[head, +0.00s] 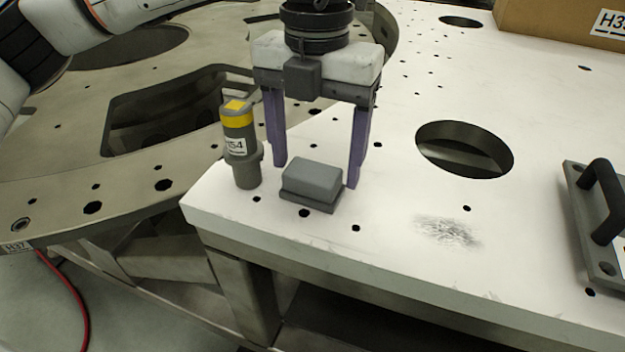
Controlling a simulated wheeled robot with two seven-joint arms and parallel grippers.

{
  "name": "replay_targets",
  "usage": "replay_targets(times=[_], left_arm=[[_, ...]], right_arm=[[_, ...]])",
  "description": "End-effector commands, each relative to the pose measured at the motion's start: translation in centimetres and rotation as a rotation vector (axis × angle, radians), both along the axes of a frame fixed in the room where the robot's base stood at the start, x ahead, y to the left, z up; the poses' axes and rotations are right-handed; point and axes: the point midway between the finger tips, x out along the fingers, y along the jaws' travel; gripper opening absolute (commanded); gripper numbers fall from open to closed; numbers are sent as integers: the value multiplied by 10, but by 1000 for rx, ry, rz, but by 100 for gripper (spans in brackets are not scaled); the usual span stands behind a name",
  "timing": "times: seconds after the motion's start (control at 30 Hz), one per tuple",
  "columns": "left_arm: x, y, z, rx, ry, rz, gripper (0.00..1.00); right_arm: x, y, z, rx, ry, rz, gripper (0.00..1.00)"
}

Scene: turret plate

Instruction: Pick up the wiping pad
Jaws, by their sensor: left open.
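The wiping pad (312,183), a small grey block on a slightly wider base, lies flat on the white plate near its front left corner. My left gripper (315,174) points down over it with its two purple fingers spread. One finger is behind the pad's left side and the other is at its right end. The pad rests on the plate; whether a finger touches it I cannot tell. My right gripper is not in view.
A grey cylinder with a yellow band (240,145) stands close left of the pad. A dark smudge (447,231) marks the white plate (390,270). A large round hole (464,149), a handled plate (598,215) and a cardboard box (565,22) lie to the right.

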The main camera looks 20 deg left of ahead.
Motion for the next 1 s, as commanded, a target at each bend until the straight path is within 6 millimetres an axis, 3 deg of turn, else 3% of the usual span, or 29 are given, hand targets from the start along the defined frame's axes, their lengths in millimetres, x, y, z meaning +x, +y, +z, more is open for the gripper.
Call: replay_targets(times=[0.17,0.4,0.43,0.63,0.87,1.0], left_arm=[[0,1,-21,1,2,0,72],[0,0,-23,0,-1,0,72],[0,0,-23,0,0,0,70],[0,0,-23,0,0,0,39],[0,0,-21,-1,-1,0,39],[1,-1,-6,-2,-5,0,39]], right_arm=[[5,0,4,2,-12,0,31],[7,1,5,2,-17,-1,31],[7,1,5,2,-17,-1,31],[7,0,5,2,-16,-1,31],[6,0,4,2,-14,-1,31],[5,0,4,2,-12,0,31]])
